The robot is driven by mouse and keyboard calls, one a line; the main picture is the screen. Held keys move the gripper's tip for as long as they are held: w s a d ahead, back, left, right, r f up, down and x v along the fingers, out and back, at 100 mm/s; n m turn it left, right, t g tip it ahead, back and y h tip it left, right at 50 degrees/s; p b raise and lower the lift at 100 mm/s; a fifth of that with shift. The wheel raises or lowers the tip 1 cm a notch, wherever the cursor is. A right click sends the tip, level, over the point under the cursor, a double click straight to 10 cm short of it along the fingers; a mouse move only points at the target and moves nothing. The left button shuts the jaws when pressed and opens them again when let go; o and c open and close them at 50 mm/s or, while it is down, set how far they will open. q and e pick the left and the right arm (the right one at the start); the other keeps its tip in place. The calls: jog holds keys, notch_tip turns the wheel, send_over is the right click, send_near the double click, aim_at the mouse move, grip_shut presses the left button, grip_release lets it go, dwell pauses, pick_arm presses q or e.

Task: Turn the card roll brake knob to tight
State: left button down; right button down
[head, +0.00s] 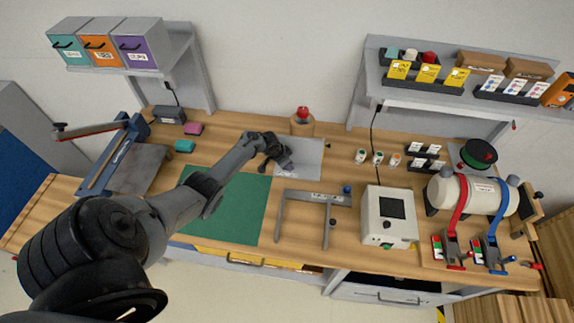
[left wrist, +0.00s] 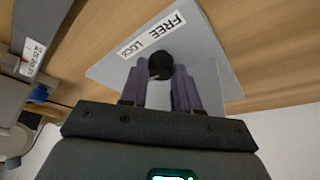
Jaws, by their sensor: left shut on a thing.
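A light grey plate (head: 310,152) lies on the wooden bench at its middle back. In the left wrist view the plate (left wrist: 218,58) bears a white label (left wrist: 152,35) reading FREE and LOCK. My left gripper (head: 284,162) reaches over the plate's left part. In the left wrist view its two purplish fingers (left wrist: 160,90) are shut on a small dark knob (left wrist: 161,63) beside the label. The fingers hide the knob's lower part and its pointing direction. I cannot read the word tight anywhere. A white roll (head: 476,195) with red and blue straps stands at the right. My right gripper is not in view.
A green mat (head: 236,208) lies left of a grey bracket frame (head: 310,196). A white box with a dark screen (head: 390,228) stands at the front. A red ball on a wooden block (head: 302,122) stands behind the plate. A raised shelf (head: 440,92) overhangs the back right.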

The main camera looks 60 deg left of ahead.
pick_arm(q)
jog(key=shift+m, duration=0.4)
jog(key=c, duration=0.8)
grip_release()
